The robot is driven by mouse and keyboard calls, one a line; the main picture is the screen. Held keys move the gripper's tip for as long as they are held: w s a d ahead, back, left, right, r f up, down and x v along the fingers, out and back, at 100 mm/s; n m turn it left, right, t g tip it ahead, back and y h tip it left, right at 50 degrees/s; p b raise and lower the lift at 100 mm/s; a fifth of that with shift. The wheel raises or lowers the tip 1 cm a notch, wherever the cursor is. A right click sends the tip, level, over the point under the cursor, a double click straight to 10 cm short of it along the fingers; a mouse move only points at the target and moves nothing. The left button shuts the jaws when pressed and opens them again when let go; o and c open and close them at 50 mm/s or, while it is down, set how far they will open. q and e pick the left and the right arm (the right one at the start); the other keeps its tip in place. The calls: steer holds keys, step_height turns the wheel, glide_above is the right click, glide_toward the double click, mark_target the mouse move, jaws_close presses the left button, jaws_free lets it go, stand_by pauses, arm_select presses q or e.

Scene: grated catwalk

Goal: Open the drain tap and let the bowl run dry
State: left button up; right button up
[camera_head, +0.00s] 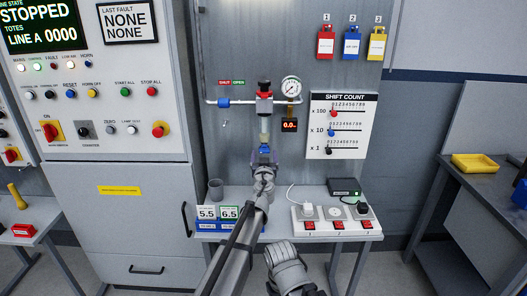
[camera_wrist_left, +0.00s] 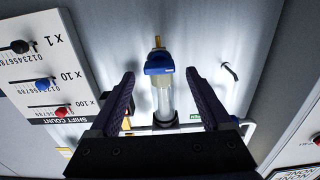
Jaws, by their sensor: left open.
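The clear bowl (camera_head: 264,137) hangs under the regulator (camera_head: 264,100) on the wall pipe. The blue drain tap (camera_head: 265,149) is at the bowl's lower end, partly hidden by my gripper in the head view. In the left wrist view, which is upside down, the bowl (camera_wrist_left: 164,102) and blue tap (camera_wrist_left: 159,66) show clearly, with a brass outlet (camera_wrist_left: 157,43) beyond the tap. My left gripper (camera_wrist_left: 160,76) is open, with one dark finger on each side of the tap and visible gaps between. How much liquid is in the bowl I cannot tell.
A gauge (camera_head: 291,87) and a small red display (camera_head: 289,125) are right of the regulator. A shift count board (camera_head: 337,148) is further right. Below is a bench with a grey cup (camera_head: 216,188), number cards and a power strip (camera_head: 345,225). A control cabinet (camera_head: 140,215) stands left.

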mark_target(265, 152)
arm_select(q)
steer(key=w, duration=0.4)
steer(key=shift+w, duration=0.1)
steer(key=shift+c, duration=0.4)
jaws_close()
steer(key=shift+d+m, duration=0.1)
steer(key=shift+m, duration=1.3)
steer(key=shift+o, duration=0.4)
jaws_free()
